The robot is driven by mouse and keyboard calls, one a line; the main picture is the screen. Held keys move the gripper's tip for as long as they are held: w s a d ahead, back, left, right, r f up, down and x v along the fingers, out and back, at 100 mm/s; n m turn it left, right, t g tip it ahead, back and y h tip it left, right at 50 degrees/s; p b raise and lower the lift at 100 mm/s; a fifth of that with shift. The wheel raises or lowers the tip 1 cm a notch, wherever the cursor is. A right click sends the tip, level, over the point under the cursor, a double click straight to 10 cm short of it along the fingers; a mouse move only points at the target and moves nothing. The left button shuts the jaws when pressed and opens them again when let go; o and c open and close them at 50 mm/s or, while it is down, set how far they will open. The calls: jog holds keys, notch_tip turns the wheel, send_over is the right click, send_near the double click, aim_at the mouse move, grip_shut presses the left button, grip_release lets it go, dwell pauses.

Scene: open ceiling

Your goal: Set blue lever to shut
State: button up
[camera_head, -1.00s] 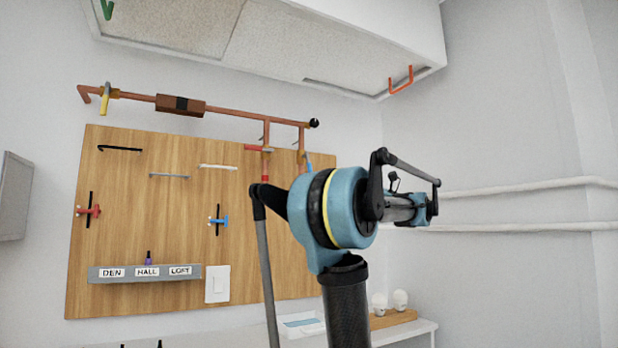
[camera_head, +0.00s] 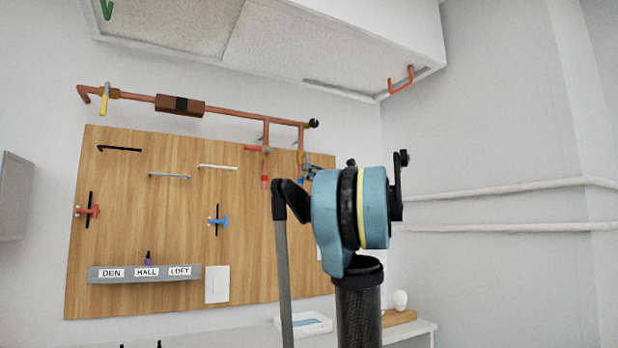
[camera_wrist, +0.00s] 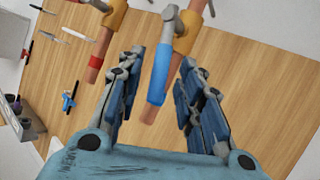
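The blue lever (camera_wrist: 160,75) is a blue-sleeved handle on a grey arm, joined to a brass valve (camera_wrist: 187,32) on a copper pipe. It hangs down roughly along the pipe, in front of it. My gripper (camera_wrist: 162,64) is open, with a finger on each side of the blue sleeve in the wrist view. I see gaps between the sleeve and both fingers; contact is not visible. In the head view my gripper (camera_head: 311,172) is small at the pipe's lower right end, partly hidden by my arm, and the lever there is hard to tell apart from it.
A red lever (camera_head: 257,148) sits sideways on the neighbouring pipe branch, to the left. The wooden board (camera_head: 150,200) behind carries bar handles, a red slider (camera_head: 88,211), a blue slider (camera_head: 217,221) and a labelled switch box (camera_head: 145,273). Open space lies to the right.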

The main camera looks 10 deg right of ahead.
jog(key=shift+w+a+r, duration=0.25)
jog(key=shift+w+a, duration=0.1)
jog(key=shift+a, duration=0.25)
grip_shut()
jog(key=shift+n+g, duration=0.3)
